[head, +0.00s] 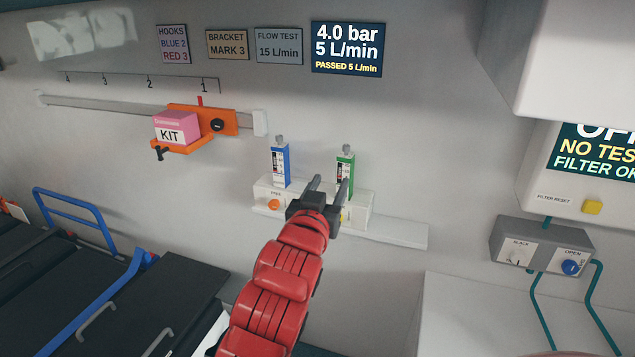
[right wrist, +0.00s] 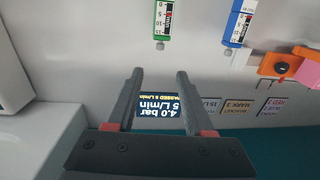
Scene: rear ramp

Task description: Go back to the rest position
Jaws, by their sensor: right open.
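My right gripper (head: 329,186) is at the end of the red arm in the head view, in front of the wall fixture with two flow meters. Its two dark fingers are apart with nothing between them, and the right wrist view also shows them open and empty (right wrist: 158,75). The green flow meter (head: 346,162) stands just behind the fingertips in the head view, partly hidden by them. In the right wrist view the green meter (right wrist: 162,20) is beyond the fingertips, apart from them. The blue flow meter (head: 280,165) is to the left. My left gripper is not in view.
An orange bracket (head: 218,120) holds a pink KIT box (head: 177,127) on the rail at the left. A grey control box (head: 535,245) with a blue knob is at the right. A white block (head: 500,310) stands at the lower right. A blue-railed stretcher (head: 75,222) fills the lower left.

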